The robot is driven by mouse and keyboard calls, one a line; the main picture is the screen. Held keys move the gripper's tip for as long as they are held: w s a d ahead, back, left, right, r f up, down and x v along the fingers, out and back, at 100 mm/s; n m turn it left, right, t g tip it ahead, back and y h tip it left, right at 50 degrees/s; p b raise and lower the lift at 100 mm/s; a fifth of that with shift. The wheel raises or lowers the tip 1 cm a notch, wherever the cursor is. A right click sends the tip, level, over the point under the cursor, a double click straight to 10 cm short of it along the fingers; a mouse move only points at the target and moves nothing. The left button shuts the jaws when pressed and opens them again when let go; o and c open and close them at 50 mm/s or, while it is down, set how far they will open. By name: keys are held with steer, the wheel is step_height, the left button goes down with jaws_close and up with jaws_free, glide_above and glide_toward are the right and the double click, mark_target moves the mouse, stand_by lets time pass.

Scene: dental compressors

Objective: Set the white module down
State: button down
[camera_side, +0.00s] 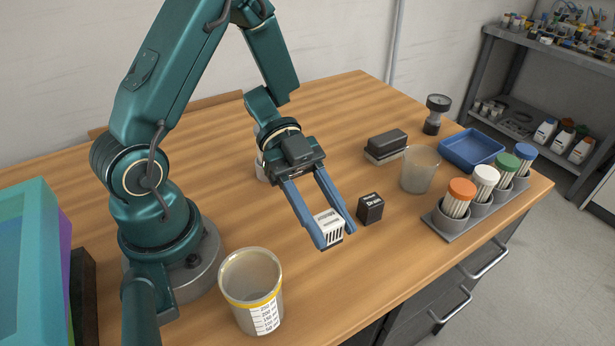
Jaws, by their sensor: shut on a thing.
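The white module (328,224) is a small white block with dark printing on top and dark slots on its front face. My gripper (333,232) is shut on it, with one blue finger on each side. The module is at or just above the wooden table (420,255); I cannot tell whether it touches the wood. A black module (370,209) with white lettering stands on the table just right of the gripper, close to the right finger.
A clear beaker (420,168), a dark block on a grey base (386,146), a blue tray (472,150) and a rack of colored-top cups (448,224) stand to the right. A yellow-rimmed measuring cup (251,290) stands at the front left. Table in front of the module is clear.

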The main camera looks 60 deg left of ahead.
steer(key=shift+f, duration=2.5)
steer(key=shift+f, duration=0.4)
steer(key=shift+f, duration=0.2)
steer(key=shift+c, duration=2.1)
jaws_free()
